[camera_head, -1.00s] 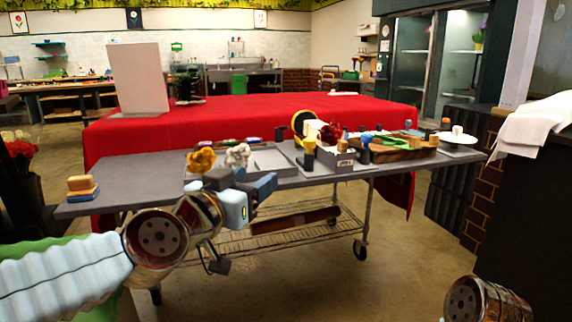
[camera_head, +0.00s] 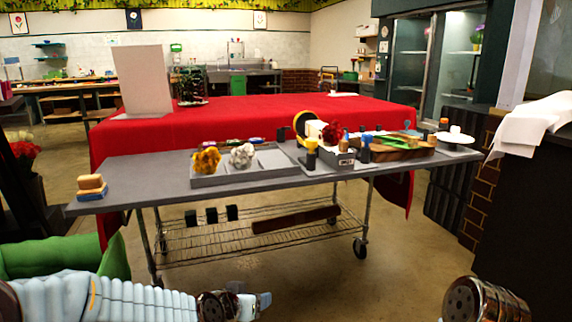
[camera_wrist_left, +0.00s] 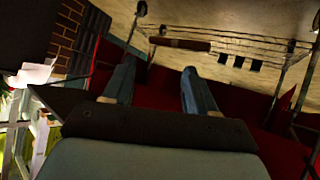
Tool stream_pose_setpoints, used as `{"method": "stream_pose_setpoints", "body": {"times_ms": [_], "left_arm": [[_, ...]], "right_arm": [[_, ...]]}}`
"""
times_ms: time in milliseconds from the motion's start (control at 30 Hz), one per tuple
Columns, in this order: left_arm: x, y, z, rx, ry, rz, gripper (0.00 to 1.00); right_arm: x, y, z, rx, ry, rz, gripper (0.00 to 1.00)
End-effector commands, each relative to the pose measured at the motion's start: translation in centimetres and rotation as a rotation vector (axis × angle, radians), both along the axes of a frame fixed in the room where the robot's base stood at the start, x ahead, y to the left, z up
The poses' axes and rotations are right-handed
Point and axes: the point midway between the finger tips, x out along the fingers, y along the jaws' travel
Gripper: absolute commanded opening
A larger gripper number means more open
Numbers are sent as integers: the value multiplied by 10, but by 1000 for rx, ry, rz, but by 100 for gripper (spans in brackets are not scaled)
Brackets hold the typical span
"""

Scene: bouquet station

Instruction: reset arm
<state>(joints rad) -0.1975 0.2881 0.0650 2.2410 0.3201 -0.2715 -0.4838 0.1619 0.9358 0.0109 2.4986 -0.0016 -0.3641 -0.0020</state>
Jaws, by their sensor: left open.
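My left gripper (camera_head: 262,302) is low at the bottom of the head view, in front of the grey cart and below its top. In the left wrist view its two fingers (camera_wrist_left: 158,88) stand apart with nothing between them. My left arm comes in from the lower left. At the lower right of the head view only a metallic link of my right arm shows; the right gripper is outside the picture.
A red-covered table (camera_head: 240,113) stands behind. Floor right of the cart is open.

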Motion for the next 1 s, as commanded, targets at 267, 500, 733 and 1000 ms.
{"method": "stream_pose_setpoints", "body": {"times_ms": [267,500,733,1000], "left_arm": [[-101,33,-221,-27,530,100,57],[-210,39,-307,-91,860,170,57],[-237,38,-320,-110,936,188,57],[-236,38,-320,-109,932,187,57]], "right_arm": [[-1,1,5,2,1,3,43],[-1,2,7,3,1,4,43],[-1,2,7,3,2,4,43],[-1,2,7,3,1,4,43]]}}
